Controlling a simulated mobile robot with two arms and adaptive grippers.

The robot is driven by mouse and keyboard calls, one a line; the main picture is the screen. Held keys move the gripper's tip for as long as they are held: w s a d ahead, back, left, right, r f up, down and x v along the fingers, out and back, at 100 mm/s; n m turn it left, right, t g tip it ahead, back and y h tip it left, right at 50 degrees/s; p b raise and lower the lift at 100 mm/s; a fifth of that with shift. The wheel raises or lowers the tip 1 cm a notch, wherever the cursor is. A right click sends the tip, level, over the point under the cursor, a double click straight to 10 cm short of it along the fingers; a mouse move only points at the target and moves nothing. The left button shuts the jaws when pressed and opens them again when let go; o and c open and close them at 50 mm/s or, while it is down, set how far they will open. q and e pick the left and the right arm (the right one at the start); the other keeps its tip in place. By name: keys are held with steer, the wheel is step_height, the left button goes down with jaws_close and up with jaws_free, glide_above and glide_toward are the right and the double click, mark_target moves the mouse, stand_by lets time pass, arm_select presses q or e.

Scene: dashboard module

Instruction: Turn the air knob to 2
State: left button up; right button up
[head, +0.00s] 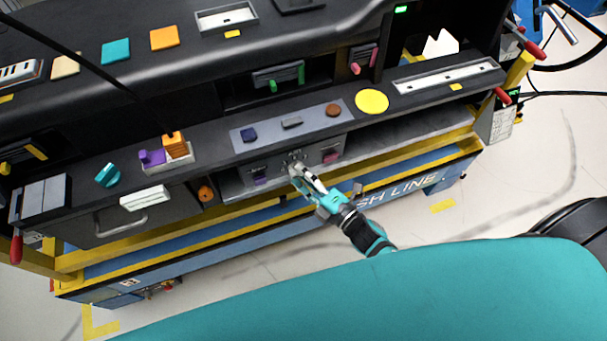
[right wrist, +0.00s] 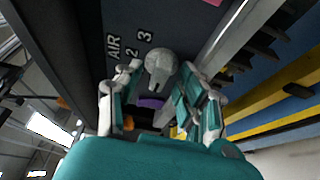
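The air knob (right wrist: 160,68) is a round light-grey knob with a raised grip bar. The word AIR and the numbers 2 and 3 show on the dark panel to its left in the right wrist view. My right gripper (right wrist: 158,88) has its fingers apart, one on each side of the knob, with the knob at or just beyond the fingertips. I cannot tell whether they touch it. In the head view my right gripper (head: 297,174) is at the lower front panel and largely hides the knob. My left gripper is not in view.
A purple part (head: 260,180) and a pink part (head: 331,157) sit on the panel either side of my right gripper. An orange knob (head: 206,193) is further left. The grey ledge above holds several coloured controls. A yellow and blue rail (head: 230,217) runs below.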

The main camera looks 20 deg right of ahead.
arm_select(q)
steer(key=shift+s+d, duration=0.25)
arm_select(e)
steer(key=shift+c, duration=0.4)
jaws_close()
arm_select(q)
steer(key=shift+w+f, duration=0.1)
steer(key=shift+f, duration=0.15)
arm_select(e)
steer(key=shift+f, duration=0.1)
arm_select(q)
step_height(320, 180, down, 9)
steer(key=b, duration=0.9)
arm_select(e)
steer(key=shift+a+f+m+t+h, duration=0.15)
steer(key=shift+m+t+h, duration=0.9)
steer(key=shift+m, duration=2.6)
steer(key=shift+a+f+m+t+h, duration=0.1)
steer(key=shift+m+t+h, duration=0.95)
steer(key=shift+m, duration=2.65)
steer(key=shift+a+f+m+t+h, duration=0.15)
steer(key=shift+m+t+h, duration=0.9)
steer(key=shift+m, duration=2.6)
